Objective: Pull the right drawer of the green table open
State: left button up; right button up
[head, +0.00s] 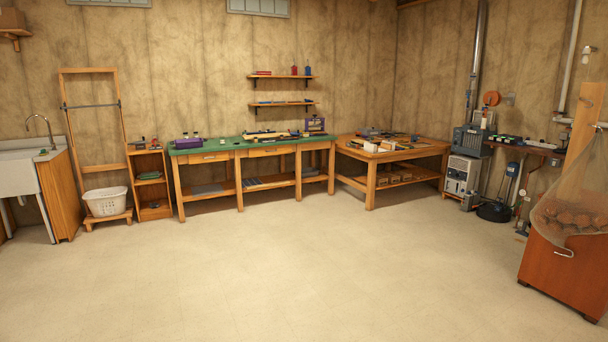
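The green table (225,147) is a long wooden workbench with a green top, against the back wall, far across the room. Drawer fronts show under its top: a left one (209,157) and another further right (268,151). The front of the rightmost section (317,146) is too small to make out clearly. The drawer fronts look flush with the table, so they appear shut. Neither of my grippers is in view.
A wide bare floor (270,260) lies between me and the table. A second wooden table (400,156) with clutter stands right of it. A small shelf (150,185), a white basket (106,201) and a sink (20,170) are left. A reddish-brown cabinet (562,270) stands near right.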

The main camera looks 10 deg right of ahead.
aim_at(280, 149)
jog(key=i, duration=7.45)
jog(key=i+j, duration=0.15)
jog(key=i, duration=0.4)
jog(key=i+j+z, duration=0.1)
jog(key=i, duration=0.4)
